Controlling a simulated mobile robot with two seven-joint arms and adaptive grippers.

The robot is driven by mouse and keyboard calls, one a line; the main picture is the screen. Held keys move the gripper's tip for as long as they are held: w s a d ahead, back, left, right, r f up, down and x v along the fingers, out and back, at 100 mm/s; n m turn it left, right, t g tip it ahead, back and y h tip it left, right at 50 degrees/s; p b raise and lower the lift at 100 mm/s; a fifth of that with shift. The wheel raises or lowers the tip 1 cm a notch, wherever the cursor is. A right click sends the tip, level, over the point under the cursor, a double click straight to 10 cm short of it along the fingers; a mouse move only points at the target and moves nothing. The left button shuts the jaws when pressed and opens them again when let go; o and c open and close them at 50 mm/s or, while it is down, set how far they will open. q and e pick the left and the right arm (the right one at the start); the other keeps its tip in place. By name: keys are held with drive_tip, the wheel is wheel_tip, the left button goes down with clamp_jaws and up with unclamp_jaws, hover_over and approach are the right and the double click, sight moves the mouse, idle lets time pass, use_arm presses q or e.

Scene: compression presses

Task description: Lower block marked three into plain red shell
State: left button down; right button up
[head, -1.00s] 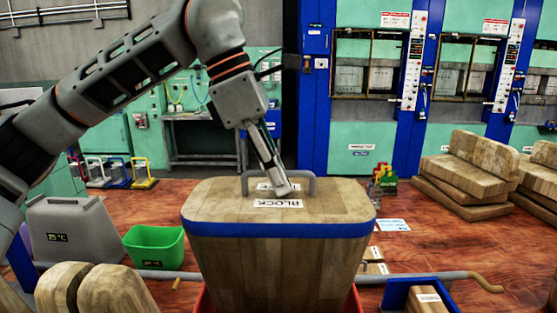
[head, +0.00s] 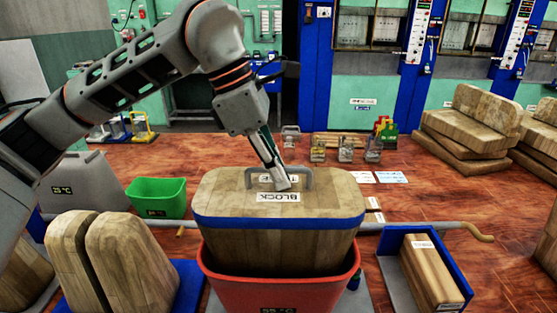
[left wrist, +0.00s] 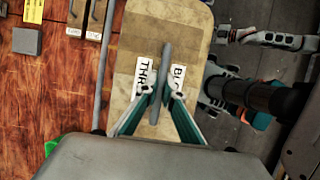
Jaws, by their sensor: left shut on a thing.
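The wooden block (head: 225,208) has a blue band around its upper part and a label reading BLOCK on top; in the left wrist view the block (left wrist: 190,25) also shows a label starting THR. My left gripper (head: 283,184) is shut on the block's grey handle (head: 309,178); the handle also runs between the fingertips in the left wrist view (left wrist: 160,98). The red shell (head: 345,285), marked 55 °C, is below. The block's lower part is inside the shell's rim, with the blue band above it. The block's bottom is hidden. My right gripper is out of view.
A green bin (head: 158,197) and a grey shell (head: 85,182) marked 25 °C stand at left. A split wooden form (head: 130,265) is front left. A blue-edged tray (head: 392,262) holding a wooden piece is at right. A grey pipe (head: 440,226) runs behind the shell.

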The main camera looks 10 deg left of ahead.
sight(252, 168)
use_arm(q)
wheel_tip(252, 168, down, 3)
drive_tip(key=shift+r+b, duration=0.1)
drive_tip(key=shift+b, duration=0.8)
drive_tip(key=shift+f+b, duration=0.3)
drive_tip(key=shift+f, duration=0.05)
drive_tip(key=shift+f+b, duration=0.6)
drive_tip(key=shift+f, duration=0.3)
drive_tip(key=shift+f+b, duration=0.95)
drive_tip(key=shift+f, duration=0.75)
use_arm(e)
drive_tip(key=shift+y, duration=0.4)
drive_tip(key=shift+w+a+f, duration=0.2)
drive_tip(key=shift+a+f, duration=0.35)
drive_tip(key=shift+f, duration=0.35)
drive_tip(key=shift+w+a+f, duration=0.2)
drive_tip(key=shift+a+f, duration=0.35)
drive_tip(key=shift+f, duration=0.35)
use_arm(q)
drive_tip(key=shift+f, duration=0.15)
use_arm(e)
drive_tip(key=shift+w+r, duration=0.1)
use_arm(q)
drive_tip(key=shift+f+b, duration=0.3)
drive_tip(key=shift+f, duration=0.1)
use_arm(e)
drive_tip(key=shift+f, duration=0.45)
